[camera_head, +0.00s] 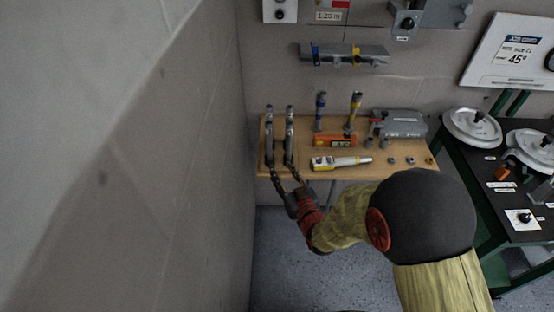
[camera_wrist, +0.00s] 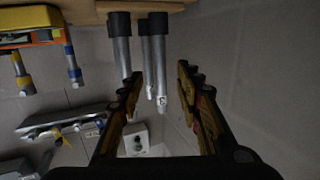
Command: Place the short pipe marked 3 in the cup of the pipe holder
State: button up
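Several grey pipes (camera_head: 289,128) stand upright at the left end of the wooden table (camera_head: 310,178). In the wrist view, which looks upside down, pipes (camera_wrist: 160,62) are seated in dark cups (camera_wrist: 158,22). My gripper (camera_head: 282,178) is at the table's front left edge, close to the front pipes. In the wrist view my gripper (camera_wrist: 158,88) is open, with pipes showing between and beyond its fingers. No contact is visible.
A blue-banded pipe (camera_head: 320,112) and a yellow-banded pipe (camera_head: 354,110) stand behind an orange device (camera_head: 335,140). A white-yellow tool (camera_head: 340,162) lies in front. A wall rack (camera_head: 344,55) hangs above. The wall (camera_head: 200,150) is close on the left.

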jog(key=s+d+r+m+g+h, duration=0.2)
jog(key=s+d+r+g+h, duration=0.35)
jog(key=d+r, duration=0.75)
jog(key=s+d+r+m+g, duration=0.1)
jog(key=s+r+g, duration=0.1)
jog(key=s, duration=0.9)
jog(key=s+d+r+m+g, duration=0.1)
jog(key=s+r, duration=0.3)
jog(key=s, duration=0.8)
jog(key=shift+d+r+g, duration=0.35)
jog(key=shift+d+g, duration=0.05)
jog(key=shift+g, duration=0.25)
jog(key=shift+h, duration=0.25)
